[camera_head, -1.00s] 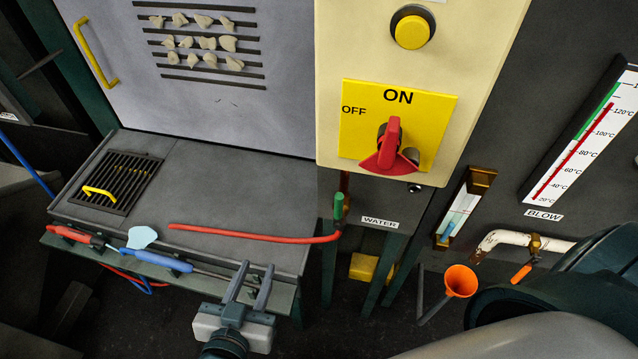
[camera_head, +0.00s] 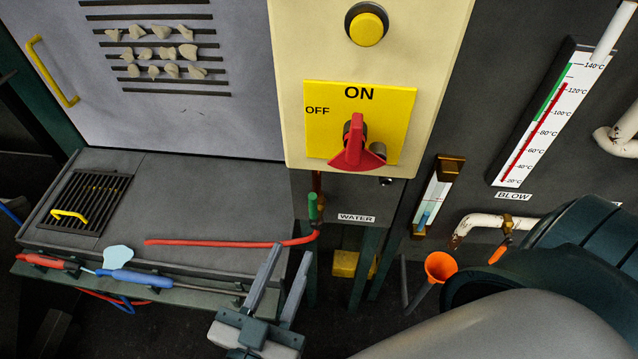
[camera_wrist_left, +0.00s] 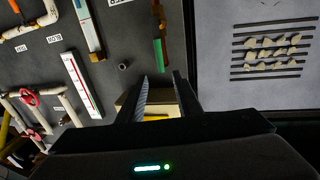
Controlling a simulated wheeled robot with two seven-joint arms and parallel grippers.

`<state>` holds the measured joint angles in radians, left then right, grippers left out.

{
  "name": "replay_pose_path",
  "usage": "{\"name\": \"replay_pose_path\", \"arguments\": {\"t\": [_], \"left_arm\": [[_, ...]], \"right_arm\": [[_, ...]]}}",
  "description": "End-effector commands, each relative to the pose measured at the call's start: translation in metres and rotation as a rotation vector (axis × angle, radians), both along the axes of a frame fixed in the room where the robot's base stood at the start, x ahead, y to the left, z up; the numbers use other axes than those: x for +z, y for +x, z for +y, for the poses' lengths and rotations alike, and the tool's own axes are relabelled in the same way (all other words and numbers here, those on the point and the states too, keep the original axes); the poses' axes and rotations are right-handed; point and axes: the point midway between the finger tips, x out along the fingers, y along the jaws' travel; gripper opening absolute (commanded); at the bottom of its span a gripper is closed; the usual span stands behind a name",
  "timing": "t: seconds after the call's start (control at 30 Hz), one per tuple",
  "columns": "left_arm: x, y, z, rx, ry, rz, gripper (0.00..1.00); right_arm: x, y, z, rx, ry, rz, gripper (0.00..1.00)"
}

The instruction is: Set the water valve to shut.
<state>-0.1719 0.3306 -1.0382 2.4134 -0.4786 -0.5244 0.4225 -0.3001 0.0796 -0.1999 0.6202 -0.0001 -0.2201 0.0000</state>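The water valve's green handle (camera_head: 313,207) stands upright on a brown pipe, just left of the WATER label (camera_head: 356,218) in the head view. A red hose (camera_head: 230,242) runs left from the valve. My left gripper (camera_head: 288,256) is open and empty, with its two fingers pointing up, below and slightly left of the handle. In the left wrist view, the green handle (camera_wrist_left: 159,54) shows beyond the tips of the open left gripper (camera_wrist_left: 162,85), apart from them. My right gripper is not in view.
Above the valve is a cream box (camera_head: 400,60) with a red rotary switch (camera_head: 354,145). A grey bench (camera_head: 215,200) with a grate and tools on its front rail (camera_head: 180,292) lies to the left. A gauge (camera_head: 435,195) and an orange funnel (camera_head: 440,266) stand to the right.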

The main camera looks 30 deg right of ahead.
Motion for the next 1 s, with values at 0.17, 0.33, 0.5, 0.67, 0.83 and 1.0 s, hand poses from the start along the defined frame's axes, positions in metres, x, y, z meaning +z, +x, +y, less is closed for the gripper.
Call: {"name": "replay_pose_path", "arguments": {"t": [0.17, 0.33, 0.5, 0.67, 0.83, 1.0], "left_arm": [[0.003, 0.014, -0.015, 0.0, 0.001, -0.002, 0.32], [0.003, 0.032, -0.036, 0.0, 0.001, -0.003, 0.32], [0.004, 0.053, -0.059, 0.0, 0.001, -0.003, 0.32], [0.003, 0.073, -0.08, 0.0, 0.002, -0.002, 0.32], [0.003, 0.091, -0.101, -0.001, 0.002, -0.001, 0.32], [0.001, 0.104, -0.116, 0.0, 0.001, 0.0, 0.32]], "right_arm": [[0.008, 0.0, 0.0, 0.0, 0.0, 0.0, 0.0], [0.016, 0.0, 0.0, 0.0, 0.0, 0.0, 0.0], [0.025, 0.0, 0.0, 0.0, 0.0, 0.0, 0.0], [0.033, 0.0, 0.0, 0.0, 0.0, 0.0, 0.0], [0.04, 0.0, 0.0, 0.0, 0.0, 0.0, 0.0], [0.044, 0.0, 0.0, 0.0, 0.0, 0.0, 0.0]]}}
